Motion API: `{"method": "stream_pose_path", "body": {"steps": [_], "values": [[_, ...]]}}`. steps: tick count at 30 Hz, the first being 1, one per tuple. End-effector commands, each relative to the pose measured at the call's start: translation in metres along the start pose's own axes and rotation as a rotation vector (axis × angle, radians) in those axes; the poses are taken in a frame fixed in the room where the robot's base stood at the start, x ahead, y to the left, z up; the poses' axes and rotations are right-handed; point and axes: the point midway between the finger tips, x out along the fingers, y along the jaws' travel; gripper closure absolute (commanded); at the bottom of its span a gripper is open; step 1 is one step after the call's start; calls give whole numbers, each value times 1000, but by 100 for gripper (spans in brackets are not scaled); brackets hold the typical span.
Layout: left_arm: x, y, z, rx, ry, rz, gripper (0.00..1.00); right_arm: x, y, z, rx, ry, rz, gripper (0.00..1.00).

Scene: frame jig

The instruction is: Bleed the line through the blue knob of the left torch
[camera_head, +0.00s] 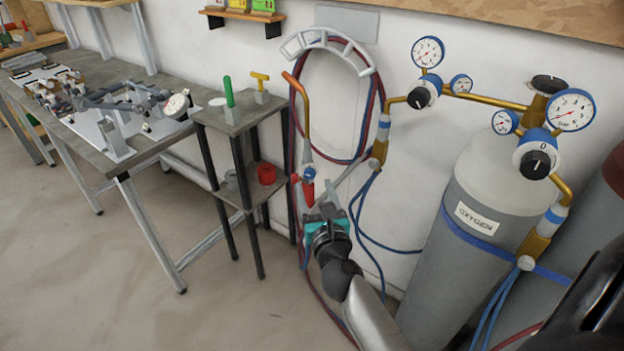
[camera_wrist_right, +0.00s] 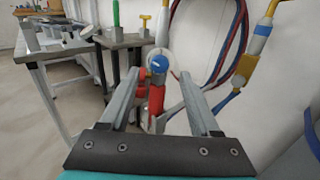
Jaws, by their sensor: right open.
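The torch (camera_head: 303,100) with a copper tube hangs against the wall under the rack, in front of the hoses. Its blue knob (camera_head: 309,173) sits above a red part of its body. In the right wrist view the blue knob (camera_wrist_right: 157,63) faces me, with a white mark on its face, and the red body (camera_wrist_right: 156,98) is below it. My right gripper (camera_head: 325,208) is open and reaches up just below and in front of the knob. In the wrist view its two fingers (camera_wrist_right: 158,74) stand wide to either side of the knob, with gaps. My left gripper is out of view.
A grey hose rack (camera_head: 325,42) holds red and blue hoses. The oxygen cylinder (camera_head: 465,260) with gauges stands at right. A small shelf stand (camera_head: 235,122) with green and yellow tools is at left, beside a long workbench (camera_head: 85,140). The left floor is clear.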

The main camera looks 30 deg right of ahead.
Motion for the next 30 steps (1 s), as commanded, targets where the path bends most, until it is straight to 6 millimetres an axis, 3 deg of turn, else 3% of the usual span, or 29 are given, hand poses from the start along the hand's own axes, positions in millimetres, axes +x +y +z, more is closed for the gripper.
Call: {"method": "stream_pose_path", "body": {"steps": [3,9,20,30], "values": [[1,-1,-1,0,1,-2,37,17,0,0,-2,-2,0,37],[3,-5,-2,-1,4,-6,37,32,0,0,-1,0,0,37],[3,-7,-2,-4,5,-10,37,35,0,0,-1,0,0,38],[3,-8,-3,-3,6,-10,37,35,0,0,-1,0,1,76]]}}
